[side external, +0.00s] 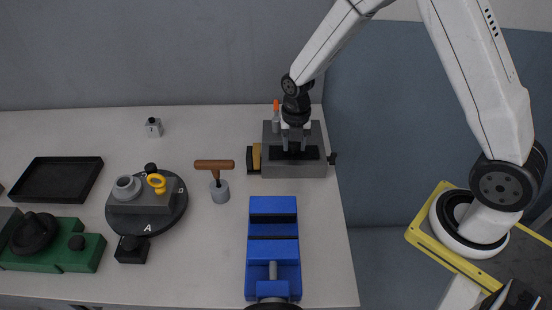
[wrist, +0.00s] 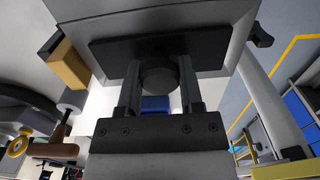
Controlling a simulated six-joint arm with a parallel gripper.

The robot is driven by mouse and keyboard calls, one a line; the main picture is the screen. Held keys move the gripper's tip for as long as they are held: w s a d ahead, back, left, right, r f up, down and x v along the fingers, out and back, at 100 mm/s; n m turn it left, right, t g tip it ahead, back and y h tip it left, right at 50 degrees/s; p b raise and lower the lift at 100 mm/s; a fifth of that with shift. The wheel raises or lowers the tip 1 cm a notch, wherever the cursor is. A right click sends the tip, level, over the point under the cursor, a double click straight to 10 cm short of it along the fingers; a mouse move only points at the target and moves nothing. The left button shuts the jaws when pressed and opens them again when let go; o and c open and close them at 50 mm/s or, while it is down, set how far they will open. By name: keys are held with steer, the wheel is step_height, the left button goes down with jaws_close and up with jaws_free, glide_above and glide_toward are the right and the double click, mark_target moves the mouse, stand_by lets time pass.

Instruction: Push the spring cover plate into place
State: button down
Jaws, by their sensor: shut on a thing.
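A black plate (side external: 310,153), which looks like the spring cover plate, is at the front face of the grey block fixture (side external: 300,171). In the wrist view the dark plate (wrist: 105,52) spans the grey block, with a round dark knob (wrist: 158,81) below its middle. My gripper (side external: 295,148) is down at the fixture, in front of the plate. In the wrist view its two fingers (wrist: 159,72) are on either side of the knob and closed on it. I cannot tell whether the plate is fully seated; the fingers hide part of it.
An orange-handled tool (side external: 276,113) stands at the fixture's back left, and a yellow-brown block (side external: 256,156) is on its left side. A blue vise (side external: 272,217) is in front. A wooden T-handle (side external: 214,165) and round black turntable (side external: 172,210) are to the left.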

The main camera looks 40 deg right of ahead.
steer(key=shift+f, duration=0.1)
steer(key=shift+c, duration=0.8)
jaws_free()
steer(key=shift+r, duration=0.2)
steer(key=shift+r, duration=2.35)
step_height(320, 180, up, 8)
steer(key=shift+f, duration=0.1)
